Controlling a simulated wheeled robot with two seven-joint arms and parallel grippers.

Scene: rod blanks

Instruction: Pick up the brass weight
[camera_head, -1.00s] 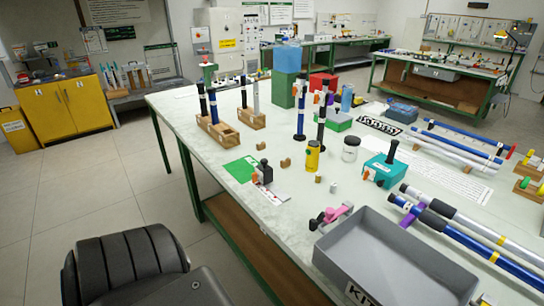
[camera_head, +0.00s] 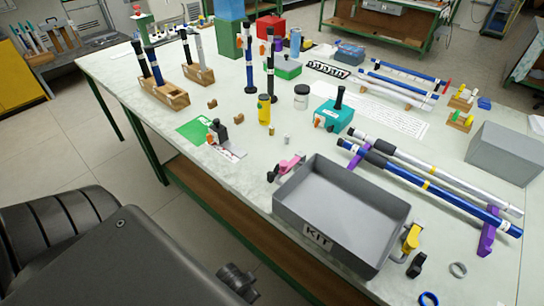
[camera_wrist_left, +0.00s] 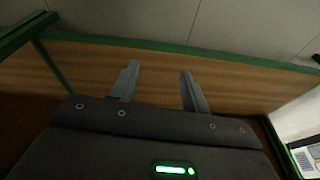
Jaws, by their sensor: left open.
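A small brass-coloured cylinder (camera_head: 272,131), which looks like the brass weight, stands on the pale bench top between the yellow bottle and the pink clamp. It is tiny in the head view, so its details are unclear. A small greyish cylinder (camera_head: 286,140) stands just beside it. My left gripper (camera_wrist_left: 159,68) is open and empty in the left wrist view, its two grey fingers apart in front of the bench's wooden lower panel. The weight is not in the left wrist view. My right gripper is in neither view.
A grey KIT tray (camera_head: 305,232) lies at the front edge, with a pink clamp (camera_head: 288,166) at its left corner. A yellow bottle (camera_head: 264,110), a clear jar (camera_head: 301,97) and a teal box (camera_head: 334,115) stand behind the cylinders. Long rods (camera_head: 430,186) lie to the right.

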